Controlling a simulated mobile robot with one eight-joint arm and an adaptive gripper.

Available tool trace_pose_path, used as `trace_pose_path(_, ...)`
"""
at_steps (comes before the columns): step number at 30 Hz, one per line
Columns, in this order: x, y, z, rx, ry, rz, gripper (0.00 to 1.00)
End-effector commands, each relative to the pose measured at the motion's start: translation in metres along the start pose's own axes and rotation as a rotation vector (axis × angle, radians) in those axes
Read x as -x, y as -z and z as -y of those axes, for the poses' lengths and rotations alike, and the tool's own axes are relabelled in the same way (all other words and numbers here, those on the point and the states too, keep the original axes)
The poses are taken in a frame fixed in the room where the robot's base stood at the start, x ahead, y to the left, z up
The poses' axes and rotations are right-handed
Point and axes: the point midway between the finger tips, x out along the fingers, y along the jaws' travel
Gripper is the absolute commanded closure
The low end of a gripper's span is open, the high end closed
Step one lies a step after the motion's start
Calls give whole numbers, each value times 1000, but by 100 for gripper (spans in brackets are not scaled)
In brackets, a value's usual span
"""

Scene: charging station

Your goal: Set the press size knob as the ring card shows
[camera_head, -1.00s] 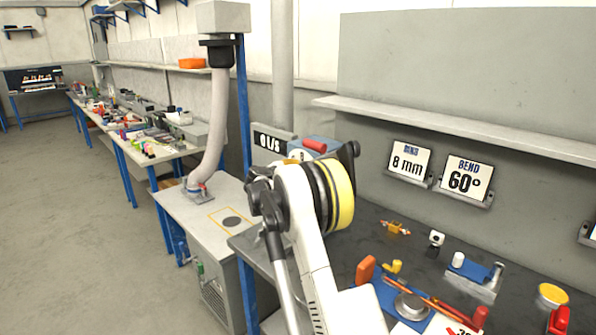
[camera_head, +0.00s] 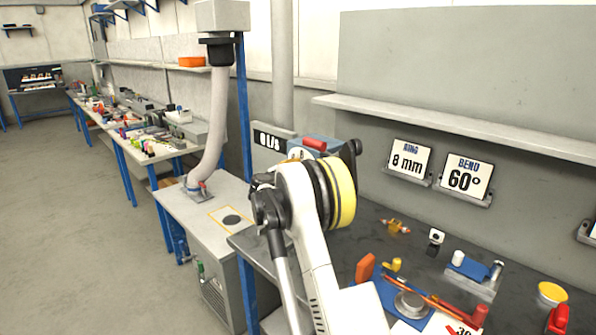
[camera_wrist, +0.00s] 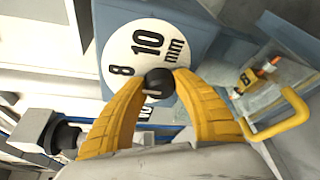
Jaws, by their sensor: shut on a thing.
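The ring card (camera_head: 408,159) stands on the back wall and reads "RING 8 mm". The press (camera_head: 318,146) is a blue machine behind my arm, with a red part on top; my arm hides much of it. In the wrist view, the press's white size dial (camera_wrist: 117,67) shows "8" and "10 mm", with more marks partly hidden below. I cannot tell which number the knob's mark meets.
A second card (camera_head: 466,179) reads "BEND 60°". The dark bench to the right holds a blue bending tool with an orange handle (camera_head: 365,268), a yellow-topped cup (camera_head: 551,294) and small parts. A grey ventilation hose (camera_head: 217,120) hangs at left. Open floor lies far left.

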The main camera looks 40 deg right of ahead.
Motion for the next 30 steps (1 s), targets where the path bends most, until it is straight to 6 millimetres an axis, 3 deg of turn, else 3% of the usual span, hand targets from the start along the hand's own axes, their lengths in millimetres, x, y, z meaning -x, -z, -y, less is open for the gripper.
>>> trace_pose_path(2, 0, 0, 0, 0, 0, 0, 97)
trace_pose_path(3, 0, 0, 0, 1, 0, 0, 58)
trace_pose_path(5, 0, 0, 0, 1, 0, 0, 43)
trace_pose_path(17, 0, 0, -1, 44, 18, 0, 43)
trace_pose_path(23, 0, 1, -2, 239, 100, -1, 43)
trace_pose_path(30, -1, 2, 0, 595, 248, 0, 43)
